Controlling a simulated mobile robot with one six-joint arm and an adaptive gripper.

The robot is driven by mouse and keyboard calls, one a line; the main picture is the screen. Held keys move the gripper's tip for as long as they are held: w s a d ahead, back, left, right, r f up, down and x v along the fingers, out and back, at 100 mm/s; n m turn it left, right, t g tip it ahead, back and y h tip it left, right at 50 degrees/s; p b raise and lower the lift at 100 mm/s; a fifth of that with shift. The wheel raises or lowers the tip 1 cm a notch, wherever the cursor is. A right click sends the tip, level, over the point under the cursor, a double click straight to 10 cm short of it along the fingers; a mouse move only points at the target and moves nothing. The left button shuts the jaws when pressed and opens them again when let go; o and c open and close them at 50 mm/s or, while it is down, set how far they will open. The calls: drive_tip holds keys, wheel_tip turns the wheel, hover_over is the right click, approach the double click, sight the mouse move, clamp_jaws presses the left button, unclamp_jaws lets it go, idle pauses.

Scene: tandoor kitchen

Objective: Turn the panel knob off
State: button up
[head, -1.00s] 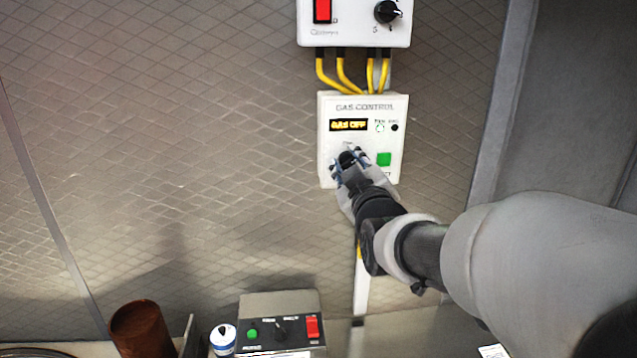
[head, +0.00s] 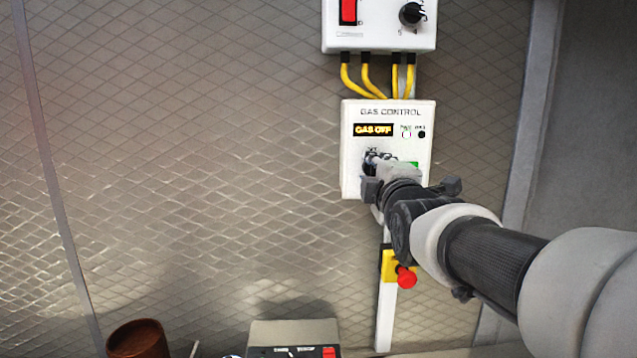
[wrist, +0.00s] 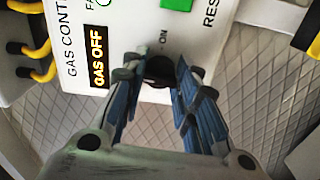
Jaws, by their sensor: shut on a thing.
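The white GAS CONTROL panel (head: 424,150) is on the tiled wall, and it fills the top of the wrist view (wrist: 123,20). Its lit display (head: 373,130) reads GAS OFF. The black panel knob (wrist: 160,69) sits low on the panel face, between my two blue-padded fingers in the wrist view. The word ON shows beside it. My gripper (head: 372,160) is shut on the knob, which it mostly hides in the head view. The direction of the knob's pointer cannot be made out.
A green button (wrist: 177,4) is close to my fingers. Above is another white box (head: 379,35) with a red switch and black knob, joined by yellow cables (head: 367,80). A red knob on a yellow mount (head: 405,277) is below my wrist. A brown pot (head: 138,339) stands lower left.

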drive_tip(key=shift+n+b, duration=0.4)
drive_tip(key=shift+n, duration=0.2)
drive_tip(key=o, duration=1.1)
drive_tip(key=s, duration=1.2)
drive_tip(key=shift+f, duration=0.1)
